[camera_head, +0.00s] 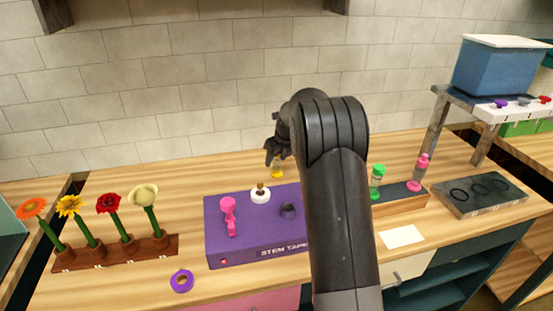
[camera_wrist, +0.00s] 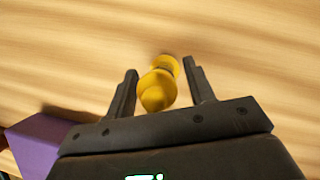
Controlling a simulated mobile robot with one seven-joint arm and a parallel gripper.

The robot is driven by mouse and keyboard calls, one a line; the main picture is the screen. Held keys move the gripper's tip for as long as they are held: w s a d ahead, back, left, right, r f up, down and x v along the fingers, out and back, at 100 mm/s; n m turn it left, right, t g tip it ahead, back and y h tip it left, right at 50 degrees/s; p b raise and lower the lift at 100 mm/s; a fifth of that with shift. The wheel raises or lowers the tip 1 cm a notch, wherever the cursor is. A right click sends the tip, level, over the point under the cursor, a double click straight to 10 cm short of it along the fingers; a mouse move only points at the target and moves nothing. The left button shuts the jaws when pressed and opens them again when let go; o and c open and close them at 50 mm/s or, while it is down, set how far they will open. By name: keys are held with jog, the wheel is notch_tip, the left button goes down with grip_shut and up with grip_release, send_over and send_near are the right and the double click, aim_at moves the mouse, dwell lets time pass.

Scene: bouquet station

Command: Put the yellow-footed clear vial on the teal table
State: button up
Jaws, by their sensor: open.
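The yellow-footed vial (camera_head: 277,171) stands on the wooden counter behind the purple box, just below my gripper (camera_head: 273,157). In the wrist view the vial (camera_wrist: 156,90) shows its yellow parts between the two fingers of my gripper (camera_wrist: 160,66). The fingers are apart, one on each side of it, with a gap visible. Whether either finger touches it I cannot tell. Its clear body is not distinct. A teal surface (camera_head: 10,240) shows at the far left edge; I cannot tell if it is the teal table.
The purple box (camera_head: 255,247) holds a pink piece and a white ring. A flower rack (camera_head: 120,255) stands left. A tray with green (camera_head: 377,178) and pink (camera_head: 422,168) vials lies right of my arm. My arm hides part of the counter.

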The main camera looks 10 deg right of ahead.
jog(key=s+r+n, duration=0.6)
jog(key=s+r, duration=0.7)
jog(key=r, duration=0.4)
jog(key=s+a+r+n, duration=0.1)
jog(key=s+n, duration=0.4)
jog(key=s, duration=0.2)
jog(key=s+a+r+n, duration=0.2)
jog(key=s+n, duration=0.2)
jog(key=s, duration=0.2)
jog(key=s+a+f+n+h, duration=0.1)
jog(key=s+f+n, duration=0.2)
jog(key=s+n, duration=0.5)
jog(key=s+a+f+n+t, duration=0.1)
jog(key=s+f+n, duration=0.1)
jog(key=s+n, duration=0.6)
jog(key=s, duration=0.5)
jog(key=shift+f+t+h, duration=0.3)
jog(key=shift+f+h, duration=0.1)
jog(key=shift+o, duration=0.4)
